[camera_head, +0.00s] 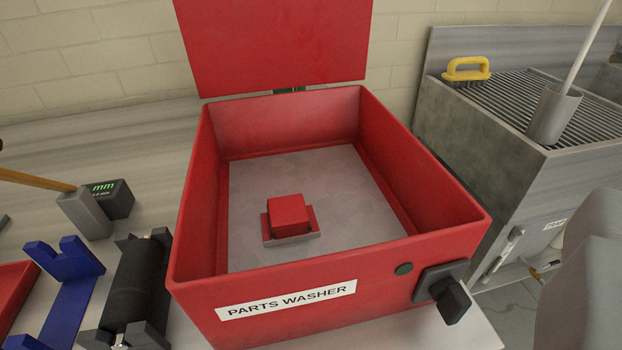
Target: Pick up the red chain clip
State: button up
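The red chain clip (289,214) lies on the grey floor of the open red parts washer (290,300), left of the floor's middle and toward the front. It has a raised red block on a wider red and grey base. It stands clear of the washer's walls. The washer's red lid (275,45) is up at the back.
A dark knob (448,298) juts from the washer's front right. Left stand a black roller in a cradle (135,285), a blue bracket (65,290) and a dark gauge (112,200).

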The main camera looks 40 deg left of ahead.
aim_at(288, 219)
jog(key=u, duration=0.85)
